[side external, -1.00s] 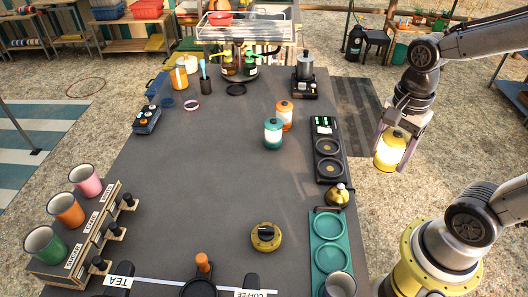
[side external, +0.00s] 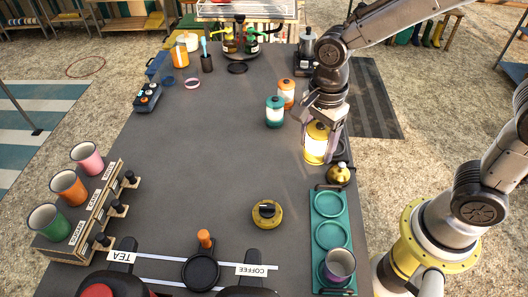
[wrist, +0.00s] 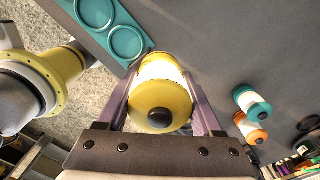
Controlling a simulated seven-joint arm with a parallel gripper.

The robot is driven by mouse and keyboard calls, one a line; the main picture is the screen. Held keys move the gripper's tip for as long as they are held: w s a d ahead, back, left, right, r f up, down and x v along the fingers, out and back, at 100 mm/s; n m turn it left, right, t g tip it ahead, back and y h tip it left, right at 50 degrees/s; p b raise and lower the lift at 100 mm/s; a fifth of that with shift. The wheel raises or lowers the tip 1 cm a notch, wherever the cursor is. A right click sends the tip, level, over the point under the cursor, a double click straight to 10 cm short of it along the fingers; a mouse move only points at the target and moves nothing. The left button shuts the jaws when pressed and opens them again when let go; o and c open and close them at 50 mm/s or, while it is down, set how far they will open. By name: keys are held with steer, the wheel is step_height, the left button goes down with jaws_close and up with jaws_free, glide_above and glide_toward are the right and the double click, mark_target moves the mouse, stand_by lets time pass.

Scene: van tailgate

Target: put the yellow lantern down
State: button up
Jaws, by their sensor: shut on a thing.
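The yellow lantern (side external: 317,143) has a glowing white middle and is held in my gripper (side external: 323,128), over the right edge of the dark table. In the wrist view the lantern (wrist: 160,105) sits between the two fingers of my gripper (wrist: 163,98), with its dark top knob facing the camera. My gripper is shut on it. The lantern hides part of the black tray on the table's right side; I cannot tell whether its base touches anything. A teal lantern (side external: 275,111) and an orange lantern (side external: 286,93) stand upright just left of it.
A teal tray (side external: 331,207) with round recesses lies at the right edge, holding a purple cup (side external: 339,265). A small brass pot (side external: 339,174) stands close to the held lantern. A yellow round knobbed item (side external: 267,213) sits nearer. The table's middle (side external: 200,150) is clear.

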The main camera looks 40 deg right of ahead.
steer(key=w+a+f, duration=0.1)
steer(key=w+f, duration=0.1)
steer(key=w, duration=0.1)
steer(key=w+a+f, duration=0.1)
steer(key=w+f, duration=0.2)
steer(key=w+a+f, duration=0.1)
steer(key=w+f, duration=0.1)
steer(key=w, duration=0.1)
steer(key=shift+f, duration=0.3)
steer(key=shift+w+f, duration=0.2)
steer(key=shift+f, duration=1.6)
steer(key=shift+f, duration=0.1)
steer(key=o, duration=1.5)
step_height(320, 180, up, 12)
steer(key=shift+r, duration=0.2)
